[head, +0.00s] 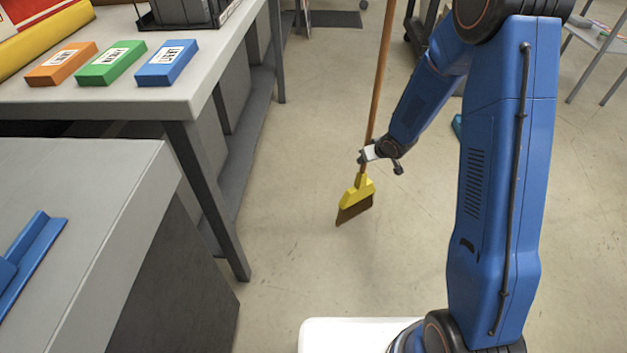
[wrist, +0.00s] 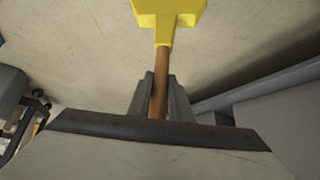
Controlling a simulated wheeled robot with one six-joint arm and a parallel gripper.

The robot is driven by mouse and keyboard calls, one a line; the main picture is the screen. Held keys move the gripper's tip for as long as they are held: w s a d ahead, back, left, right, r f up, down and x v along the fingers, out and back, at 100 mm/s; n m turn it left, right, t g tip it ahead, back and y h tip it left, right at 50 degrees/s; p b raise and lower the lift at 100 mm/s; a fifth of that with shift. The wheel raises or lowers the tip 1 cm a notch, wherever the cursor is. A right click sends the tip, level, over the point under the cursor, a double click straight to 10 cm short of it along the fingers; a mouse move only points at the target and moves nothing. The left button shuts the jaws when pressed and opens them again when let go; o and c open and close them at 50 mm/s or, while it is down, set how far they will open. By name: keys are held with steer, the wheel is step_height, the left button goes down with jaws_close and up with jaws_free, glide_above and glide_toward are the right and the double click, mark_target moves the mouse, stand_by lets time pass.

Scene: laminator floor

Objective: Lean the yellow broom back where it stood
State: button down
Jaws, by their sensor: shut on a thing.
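The yellow broom (head: 361,185) has a yellow head with brown bristles and a long wooden handle. In the head view it hangs nearly upright, its handle running up out of the frame. My gripper (head: 366,156) is shut on the handle just above the yellow head. In the wrist view the wooden handle of the broom (wrist: 161,72) passes between the two fingers of my gripper (wrist: 160,97). The yellow head lies at the top of that view, partly cut off. I cannot tell whether the bristles touch the floor.
A grey table (head: 120,100) at the left holds an orange box (head: 62,64), a green box (head: 111,63) and a blue box (head: 167,63). A nearer grey counter (head: 80,190) bears a blue object (head: 30,250). The floor (head: 300,120) around the broom is mostly clear.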

steer(key=s+a+r+n+g+y, duration=0.2)
steer(key=s+a+n, duration=0.3)
steer(key=s+a, duration=0.3)
steer(key=s+a+r+n+g+y, duration=0.25)
steer(key=s+a+n, duration=0.35)
steer(key=a, duration=0.4)
step_height(320, 180, down, 6)
steer(key=shift+a+f, duration=0.15)
steer(key=shift+f, duration=0.05)
steer(key=shift+f+h, duration=0.15)
steer(key=shift+h, duration=0.1)
stand_by(0.5)
steer(key=shift+f, duration=1.85)
